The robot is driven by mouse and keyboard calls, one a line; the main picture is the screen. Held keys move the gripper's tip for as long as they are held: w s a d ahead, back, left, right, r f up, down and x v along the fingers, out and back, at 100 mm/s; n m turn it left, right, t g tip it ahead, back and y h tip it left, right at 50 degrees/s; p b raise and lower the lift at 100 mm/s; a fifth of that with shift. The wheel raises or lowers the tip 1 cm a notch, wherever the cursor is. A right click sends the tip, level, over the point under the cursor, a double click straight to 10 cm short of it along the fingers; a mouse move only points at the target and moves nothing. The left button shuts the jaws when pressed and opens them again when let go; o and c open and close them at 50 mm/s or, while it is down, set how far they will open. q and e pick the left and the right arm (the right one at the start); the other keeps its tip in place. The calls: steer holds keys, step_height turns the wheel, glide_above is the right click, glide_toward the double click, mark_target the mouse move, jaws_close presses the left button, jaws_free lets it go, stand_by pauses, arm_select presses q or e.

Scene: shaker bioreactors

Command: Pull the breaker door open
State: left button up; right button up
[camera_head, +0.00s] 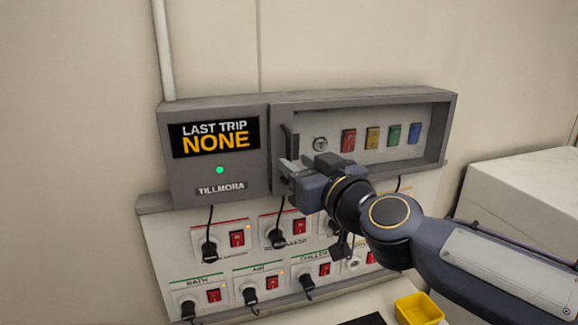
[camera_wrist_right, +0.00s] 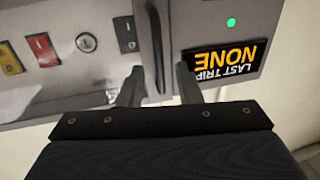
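The breaker door (camera_head: 362,98) is the grey framed front on the right half of the wall box, with a window showing a row of coloured switches. It looks flush and shut. Its dark upright handle (camera_head: 288,143) is at its left edge, and it also shows in the right wrist view (camera_wrist_right: 156,45). My right gripper (camera_head: 290,170) is at the handle's lower part. In the right wrist view, its fingers (camera_wrist_right: 158,84) are spread, one each side of the handle, with gaps showing. Whether either finger touches it cannot be told. My left gripper is out of view.
The display panel (camera_head: 220,185) reading "LAST TRIP NONE", with a green light, is left of the door. Below is a board (camera_head: 165,240) of sockets with plugs and red switches. A yellow bin (camera_head: 419,310) is at the bottom. A white box (camera_head: 530,195) is at right.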

steer(key=shift+x, duration=1.4)
steer(key=shift+d, duration=0.1)
jaws_close()
